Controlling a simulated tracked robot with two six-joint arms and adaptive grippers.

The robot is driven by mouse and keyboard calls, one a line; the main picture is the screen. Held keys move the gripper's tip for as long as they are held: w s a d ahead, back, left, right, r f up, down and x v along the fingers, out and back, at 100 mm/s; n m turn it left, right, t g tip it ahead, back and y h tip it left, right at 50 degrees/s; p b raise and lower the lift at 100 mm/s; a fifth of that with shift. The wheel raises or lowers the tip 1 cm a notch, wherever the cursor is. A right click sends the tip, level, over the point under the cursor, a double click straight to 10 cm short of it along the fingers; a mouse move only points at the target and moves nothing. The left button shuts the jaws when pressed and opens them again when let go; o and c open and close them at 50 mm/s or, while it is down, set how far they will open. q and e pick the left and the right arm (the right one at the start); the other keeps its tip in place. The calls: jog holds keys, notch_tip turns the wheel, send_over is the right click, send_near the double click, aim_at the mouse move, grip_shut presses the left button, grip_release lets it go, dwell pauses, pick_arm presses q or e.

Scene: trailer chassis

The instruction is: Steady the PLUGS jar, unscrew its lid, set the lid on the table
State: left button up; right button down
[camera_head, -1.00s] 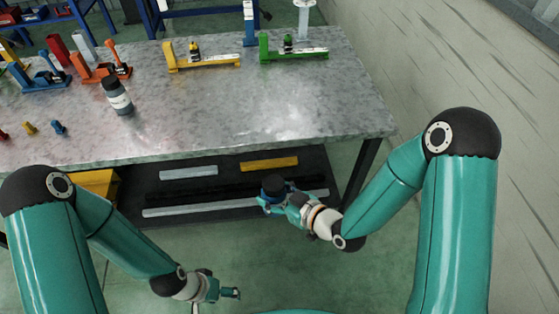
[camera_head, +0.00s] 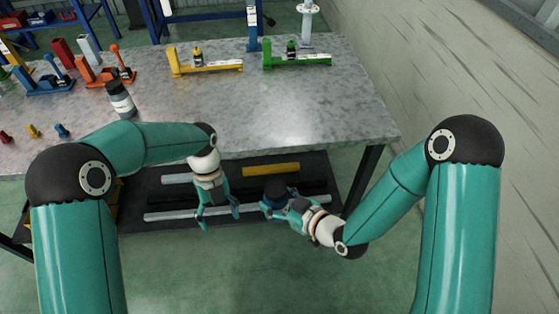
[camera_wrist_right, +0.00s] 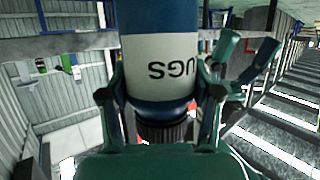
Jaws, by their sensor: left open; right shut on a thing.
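The PLUGS jar (camera_wrist_right: 160,62) is blue with a white label; in the right wrist view it appears inverted, with "UGS" readable. Its dark ribbed lid (camera_wrist_right: 165,131) is on it and shows as a black top in the head view (camera_head: 275,189). My right gripper (camera_head: 281,204) is shut around the jar's body, holding it in the air in front of the table (camera_head: 300,118). My left gripper (camera_head: 219,217) is open and empty, fingers pointing down, left of the jar and apart from it. Teal fingers, apparently the left gripper's, also show beside the jar in the right wrist view (camera_wrist_right: 245,65).
Another jar (camera_head: 120,99), grey with a black lid, stands on the table's left part. Yellow (camera_head: 207,66) and green (camera_head: 297,61) fixtures stand at the back. Small coloured pieces lie front left. The table's middle and right are clear. A lower shelf (camera_head: 160,203) holds bars.

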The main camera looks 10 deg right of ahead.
pick_arm(q)
jog(key=w+d+r+m+t, duration=0.1)
jog(key=w+d+r+m, duration=0.1)
jog(key=d+r, duration=0.25)
jog(key=w+d+r+m+t, duration=0.1)
jog(key=w+d+r, duration=0.2)
jog(key=r, duration=0.3)
notch_tip(320, 180, up, 5)
jog(key=m+t, duration=0.2)
send_over(280, 186)
jog(key=shift+w+a+r, duration=0.15)
jog(key=shift+w+a, duration=0.2)
jog(key=shift+a, duration=0.05)
jog(key=shift+s+d, duration=0.2)
jog(key=shift+d, duration=0.25)
jog(key=shift+f, duration=3.95)
jog(key=shift+s+d+f, duration=0.1)
jog(key=shift+s, duration=0.05)
jog(key=c, duration=1.3)
grip_shut()
